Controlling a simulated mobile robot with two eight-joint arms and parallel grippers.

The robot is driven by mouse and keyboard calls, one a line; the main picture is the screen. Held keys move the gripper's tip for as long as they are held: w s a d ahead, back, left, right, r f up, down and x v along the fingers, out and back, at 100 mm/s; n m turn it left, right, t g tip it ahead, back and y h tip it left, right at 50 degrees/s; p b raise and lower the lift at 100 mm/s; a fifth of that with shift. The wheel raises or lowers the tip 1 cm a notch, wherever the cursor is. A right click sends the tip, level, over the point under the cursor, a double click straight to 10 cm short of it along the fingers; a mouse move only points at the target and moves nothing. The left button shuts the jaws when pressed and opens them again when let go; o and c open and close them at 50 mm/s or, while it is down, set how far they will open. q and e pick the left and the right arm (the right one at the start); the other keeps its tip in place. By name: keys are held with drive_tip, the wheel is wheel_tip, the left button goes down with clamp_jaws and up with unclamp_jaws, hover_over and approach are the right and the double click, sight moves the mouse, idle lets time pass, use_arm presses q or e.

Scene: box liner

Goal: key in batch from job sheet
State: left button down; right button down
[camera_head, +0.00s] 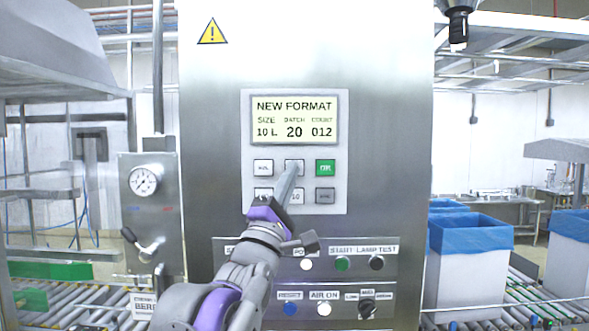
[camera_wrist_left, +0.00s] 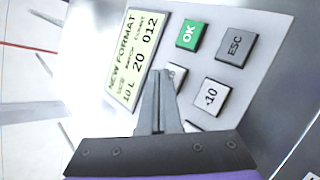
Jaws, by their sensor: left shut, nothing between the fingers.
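The keypad panel (camera_head: 247,205) is on the front of a steel cabinet. Its display (camera_head: 295,120) reads NEW FORMAT, size 10 L, batch 20 and a third value 012. Below it are two rows of keys: a green OK key (camera_head: 325,167), an ESC key (camera_head: 325,196) and a key marked 10 (camera_wrist_left: 211,97) among them. My left gripper (camera_head: 291,172) is shut and empty. Its tip is over the upper middle key, partly covering it (camera_wrist_left: 178,74); I cannot tell whether it touches. No job sheet is clearly seen.
Below the panel are rows of labelled buttons (camera_head: 341,263) and a selector knob (camera_head: 366,309). A pressure gauge (camera_head: 144,181) is at left. Boxes with blue liners (camera_head: 470,232) stand on a roller conveyor at right. A dark fixture (camera_head: 457,25) hangs at upper right.

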use_arm(q)
drive_tip(key=shift+s, duration=0.3)
drive_tip(key=s, duration=0.5)
use_arm(e)
drive_tip(key=shift+f, duration=0.15)
idle(3.5)
